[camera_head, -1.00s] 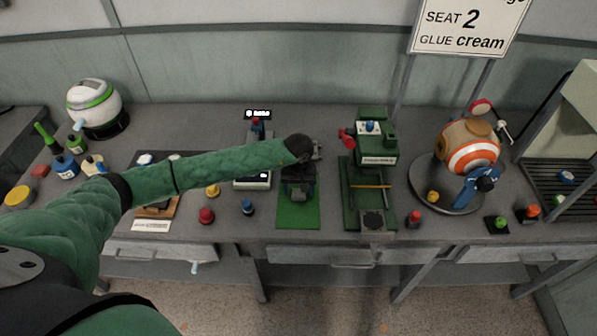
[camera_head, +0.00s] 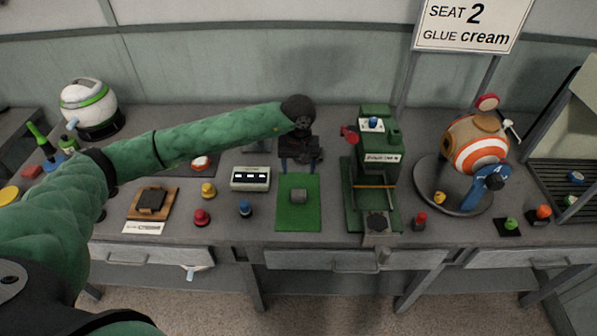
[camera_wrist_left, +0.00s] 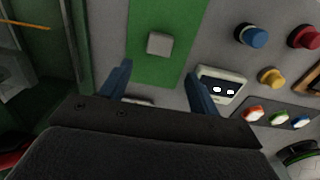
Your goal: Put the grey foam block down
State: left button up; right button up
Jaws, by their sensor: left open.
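The grey foam block (camera_head: 298,196) rests on the green mat (camera_head: 297,218), near the mat's middle. It also shows alone on the mat in the left wrist view (camera_wrist_left: 160,43). My left gripper (camera_head: 300,166) is open and empty, with its two blue fingers spread apart. It is behind the block in the head view, and nothing touches the block. In the left wrist view, the fingers (camera_wrist_left: 159,78) stand apart below the block. My right gripper is not in view.
A green press (camera_head: 375,165) stands right of the mat. A white display box (camera_head: 250,178) stands left, with red (camera_head: 202,217), yellow (camera_head: 208,190) and blue (camera_head: 245,208) knobs nearby. The mat's front part is clear.

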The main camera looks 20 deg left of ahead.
pick_arm(q)
jog(key=w+a+b, duration=0.2)
jog(key=a, duration=0.2)
jog(key=n+t+h+b, duration=0.15)
jog(key=n+h, duration=0.25)
jog(key=n, duration=1.4)
send_near(298, 193)
jog(key=f, duration=0.1)
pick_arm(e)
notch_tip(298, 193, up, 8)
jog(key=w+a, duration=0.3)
pick_arm(q)
jog(key=shift+w+p+x, duration=0.25)
jog(key=shift+p+x, duration=0.25)
jog(key=shift+x, duration=0.9)
jog(key=p+x, duration=0.3)
jog(key=x, duration=0.1)
jog(key=shift+s+d+r, duration=0.1)
jog(key=shift+s+d, duration=0.05)
jog(key=shift+d, duration=0.05)
jog(key=shift+d+f, duration=0.1)
jog(key=shift+f, duration=0.5)
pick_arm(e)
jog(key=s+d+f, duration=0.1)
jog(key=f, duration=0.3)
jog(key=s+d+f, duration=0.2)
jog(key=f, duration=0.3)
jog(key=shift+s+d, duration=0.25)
